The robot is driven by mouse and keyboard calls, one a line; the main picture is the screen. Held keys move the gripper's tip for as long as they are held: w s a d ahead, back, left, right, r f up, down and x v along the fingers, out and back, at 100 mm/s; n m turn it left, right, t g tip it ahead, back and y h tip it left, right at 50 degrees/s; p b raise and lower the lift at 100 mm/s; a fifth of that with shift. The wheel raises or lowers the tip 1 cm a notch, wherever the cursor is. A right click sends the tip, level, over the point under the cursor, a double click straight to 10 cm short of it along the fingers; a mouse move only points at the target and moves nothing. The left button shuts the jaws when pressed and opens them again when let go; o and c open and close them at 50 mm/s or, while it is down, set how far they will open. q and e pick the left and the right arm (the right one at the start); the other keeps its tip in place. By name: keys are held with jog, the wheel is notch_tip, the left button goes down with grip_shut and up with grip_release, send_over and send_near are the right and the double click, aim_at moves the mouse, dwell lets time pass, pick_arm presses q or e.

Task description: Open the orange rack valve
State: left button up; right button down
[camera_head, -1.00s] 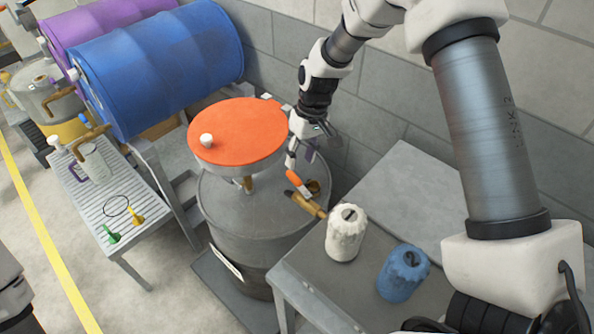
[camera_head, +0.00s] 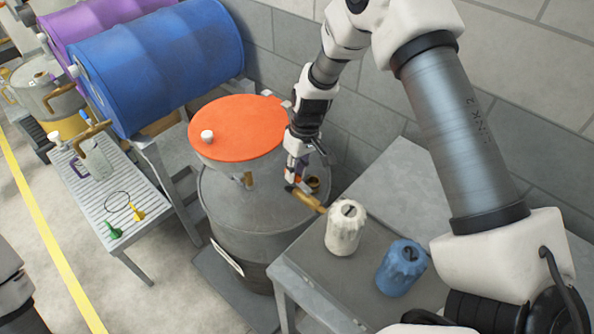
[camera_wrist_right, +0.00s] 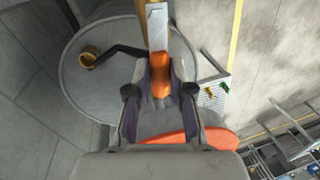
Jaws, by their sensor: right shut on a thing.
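My right gripper (camera_head: 292,176) is low beside the orange-topped round pan (camera_head: 240,128), above the grey upright drum (camera_head: 240,210). In the right wrist view its fingers (camera_wrist_right: 160,85) are shut on an orange handle (camera_wrist_right: 159,62), with a pale flat bar (camera_wrist_right: 157,25) running on beyond it. A brass pipe (camera_head: 309,200) sticks out just beside the fingertips in the head view. The gripper hides most of the handle there, and I cannot tell how far the handle is turned. My left gripper is not in view.
A white jug (camera_head: 345,227) and a blue jug (camera_head: 401,268) stand on the grey table at right. Blue (camera_head: 160,65) and purple (camera_head: 100,25) drums lie on the rack at left. A slatted shelf (camera_head: 92,200) holds small funnels. A block wall is close behind the arm.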

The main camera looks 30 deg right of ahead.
jog(key=shift+a+f+n+b, duration=0.3)
jog(key=shift+n+b, duration=0.1)
jog(key=shift+n, duration=0.3)
jog(key=shift+s+a+r+n, duration=0.1)
jog(key=shift+r+n, duration=0.2)
jog(key=shift+r, duration=0.05)
jog(key=c, duration=1)
grip_release()
jog(key=shift+a, duration=0.1)
jog(key=shift+c, duration=0.2)
notch_tip(320, 180, up, 12)
jog(key=w+d, duration=0.1)
jog(key=d, duration=0.1)
jog(key=shift+f, duration=0.15)
jog(key=shift+d, duration=0.1)
